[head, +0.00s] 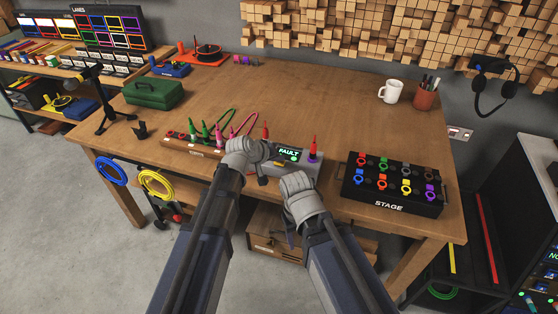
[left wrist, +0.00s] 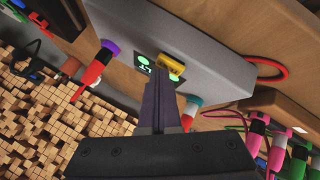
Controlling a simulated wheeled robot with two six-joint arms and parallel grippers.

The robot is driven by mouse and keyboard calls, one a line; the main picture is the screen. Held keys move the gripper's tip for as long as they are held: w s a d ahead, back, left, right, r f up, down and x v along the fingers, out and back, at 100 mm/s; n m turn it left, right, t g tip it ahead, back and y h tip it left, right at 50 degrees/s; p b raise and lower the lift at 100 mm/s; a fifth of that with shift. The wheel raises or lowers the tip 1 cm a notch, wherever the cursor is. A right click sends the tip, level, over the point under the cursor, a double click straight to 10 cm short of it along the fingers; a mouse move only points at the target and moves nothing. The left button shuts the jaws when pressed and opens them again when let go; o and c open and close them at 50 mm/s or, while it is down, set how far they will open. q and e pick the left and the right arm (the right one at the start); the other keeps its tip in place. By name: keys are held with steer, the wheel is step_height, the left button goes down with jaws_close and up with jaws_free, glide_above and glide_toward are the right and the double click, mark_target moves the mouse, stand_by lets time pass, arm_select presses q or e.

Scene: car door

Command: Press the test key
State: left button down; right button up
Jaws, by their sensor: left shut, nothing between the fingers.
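The grey tester box (head: 303,168) lies at the table's front edge, its screen (head: 289,153) reading FAULT in green. A yellow key (left wrist: 170,66), which looks like the test key, sits beside the screen in the left wrist view. My left gripper (head: 262,180) is shut and empty, fingers pointing at the box. In the wrist view its fingertips (left wrist: 163,84) overlap the key's edge; I cannot tell whether they touch it. My right gripper (head: 289,238) hangs in front of the table edge; its fingers are unclear.
Red plugs stand in a purple-ringed socket (left wrist: 107,48) and a teal-ringed socket (left wrist: 193,99) on the box. A wooden strip with green and pink plugs (head: 205,140) lies left. The black STAGE box (head: 390,205) stands right. The table middle is clear.

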mark_target(278, 164)
arm_select(q)
steer(key=shift+r, duration=0.35)
step_height(278, 164, up, 6)
steer(key=p, duration=0.6)
steer(key=shift+f, duration=0.1)
stand_by(0.5)
steer(key=s+a+f+m+g+y+p, duration=0.1)
steer(key=s+m+g+y, duration=0.1)
steer(key=s, duration=0.6)
steer(key=s+a+m+g+y+p, duration=0.1)
steer(key=s+a+g+y, duration=0.1)
steer(key=s, duration=0.7)
steer(key=s+a+f+m+g+y+p, duration=0.1)
steer(key=s+a+m+g+y+p, duration=0.1)
steer(key=s, duration=0.7)
steer(key=shift+a+f+m+g+y, duration=0.2)
steer(key=shift+f+m+g+y, duration=0.15)
steer(key=shift+g, duration=0.55)
